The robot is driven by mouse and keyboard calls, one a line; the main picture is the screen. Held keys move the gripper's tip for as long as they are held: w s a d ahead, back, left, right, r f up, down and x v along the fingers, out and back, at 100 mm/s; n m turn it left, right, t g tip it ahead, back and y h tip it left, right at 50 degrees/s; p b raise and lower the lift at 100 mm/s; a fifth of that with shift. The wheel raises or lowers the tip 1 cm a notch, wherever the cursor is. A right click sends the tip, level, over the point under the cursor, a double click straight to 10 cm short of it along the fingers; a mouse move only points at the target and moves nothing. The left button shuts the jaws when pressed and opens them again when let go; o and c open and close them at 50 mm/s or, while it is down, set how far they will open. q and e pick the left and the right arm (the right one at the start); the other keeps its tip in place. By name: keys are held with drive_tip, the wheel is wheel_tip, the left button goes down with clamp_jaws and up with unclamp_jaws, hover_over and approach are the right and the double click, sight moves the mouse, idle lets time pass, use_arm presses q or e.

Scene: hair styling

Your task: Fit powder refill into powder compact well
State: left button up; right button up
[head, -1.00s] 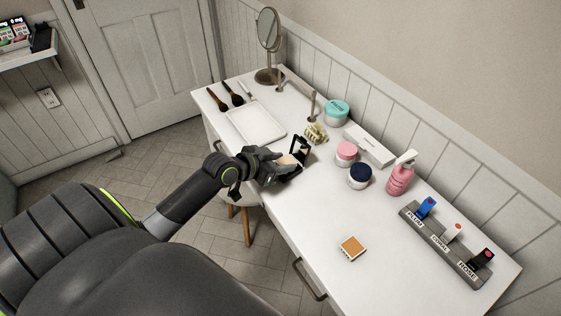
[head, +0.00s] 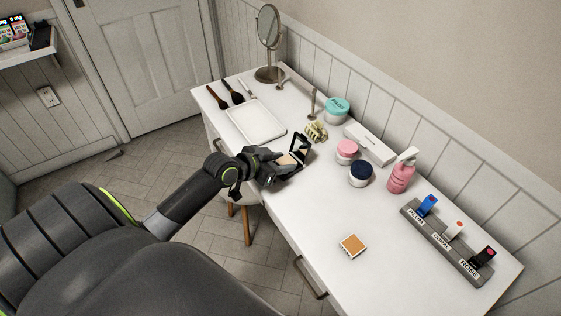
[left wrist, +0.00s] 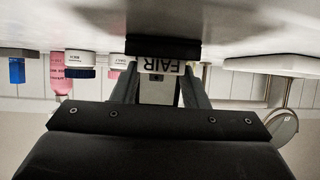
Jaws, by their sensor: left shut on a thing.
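The black powder compact (head: 301,145) stands open on the white table, its mirrored lid raised. My left gripper (head: 281,163) is at the compact, low over the table, and is shut on a powder refill (head: 287,158). In the left wrist view, which is upside down, the refill (left wrist: 160,67) has a white edge lettered FAIR between the fingers. A black slab, seemingly the compact's base (left wrist: 163,47), lies right against it. The gripper hides most of the well, so I cannot tell whether the refill is seated. A darker tan refill (head: 354,245) lies apart on the table. My right gripper is out of view.
A hair clip (head: 316,131) stands just behind the compact. Pink (head: 346,149) and navy-lidded (head: 360,175) jars stand to its right. A white tray (head: 272,134) and brushes (head: 232,92) lie behind left. The front middle of the table (head: 300,215) is clear.

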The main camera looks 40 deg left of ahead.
use_arm(q)
drive_tip(key=o, duration=1)
drive_tip(key=shift+s+f, duration=0.1)
drive_tip(key=shift+f, duration=0.15)
drive_tip(key=shift+o, duration=0.2)
drive_tip(key=shift+s, duration=0.1)
drive_tip(key=p+v, duration=0.1)
drive_tip(key=v, duration=0.7)
drive_tip(key=shift+s+a+r, duration=0.1)
drive_tip(key=shift+s+r, duration=0.15)
drive_tip(key=shift+r, duration=0.1)
drive_tip(key=p+v, duration=0.3)
drive_tip(key=v, duration=0.5)
drive_tip(key=shift+s+r, duration=0.15)
drive_tip(key=shift+r, duration=0.05)
